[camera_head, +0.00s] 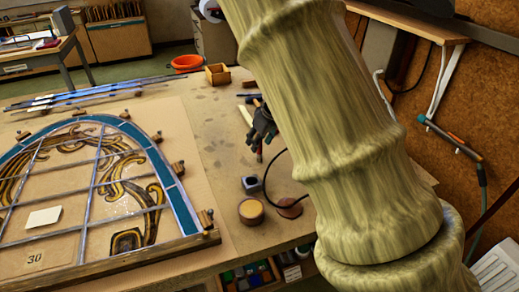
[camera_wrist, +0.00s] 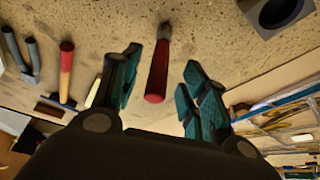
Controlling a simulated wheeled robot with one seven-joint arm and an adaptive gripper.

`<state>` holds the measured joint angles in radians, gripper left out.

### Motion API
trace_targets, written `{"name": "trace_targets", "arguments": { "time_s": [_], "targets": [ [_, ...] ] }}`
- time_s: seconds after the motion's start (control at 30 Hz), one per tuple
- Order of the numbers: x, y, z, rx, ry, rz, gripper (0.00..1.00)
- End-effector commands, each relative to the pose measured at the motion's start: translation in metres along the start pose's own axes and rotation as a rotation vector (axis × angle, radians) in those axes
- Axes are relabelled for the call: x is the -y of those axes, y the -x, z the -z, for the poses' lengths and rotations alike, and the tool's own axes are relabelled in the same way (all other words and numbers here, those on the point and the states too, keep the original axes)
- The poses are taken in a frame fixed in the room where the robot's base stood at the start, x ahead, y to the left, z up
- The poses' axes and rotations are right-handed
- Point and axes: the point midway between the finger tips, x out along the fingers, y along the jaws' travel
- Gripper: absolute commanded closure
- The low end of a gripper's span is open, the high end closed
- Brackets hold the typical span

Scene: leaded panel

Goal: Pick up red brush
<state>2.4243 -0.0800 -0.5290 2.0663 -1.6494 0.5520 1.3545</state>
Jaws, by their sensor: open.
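The red brush (camera_wrist: 157,70) lies on the worktable in the wrist view, with its red handle towards me and a metal collar at its far end. My gripper (camera_wrist: 162,62) is open, with its teal-padded fingers on either side of the brush and a gap to each. Whether the fingers are level with the brush or above it I cannot tell. In the head view my gripper (camera_head: 262,124) hangs over the table beside my arm, which hides part of that area. A small red piece shows just below it, too small to name.
A red-and-tan handled tool (camera_wrist: 66,72) and grey-handled pliers (camera_wrist: 18,48) lie to the left in the wrist view. A dark hollow block (camera_wrist: 276,12) sits at upper right. In the head view, the leaded panel (camera_head: 88,195) covers the table's left; two round pieces (camera_head: 251,210) stand near the front edge.

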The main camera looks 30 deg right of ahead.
Motion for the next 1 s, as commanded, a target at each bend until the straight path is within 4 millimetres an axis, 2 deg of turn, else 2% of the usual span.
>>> {"name": "trace_targets", "arguments": {
  "time_s": [0.17,0.43,0.7,0.73,0.97,1.0],
  "targets": [
    [-0.001,-0.013,-0.001,0.001,0.001,0.002,0.56],
    [-0.004,-0.046,-0.002,0.001,0.002,0.002,0.56],
    [-0.004,-0.051,-0.001,0.0,0.002,0.001,0.56],
    [-0.004,-0.051,-0.001,0.0,0.002,0.001,0.57],
    [-0.004,-0.051,-0.002,0.0,0.002,0.001,0.99],
    [-0.004,-0.051,-0.002,0.0,0.002,0.001,1.0]
  ]
}}
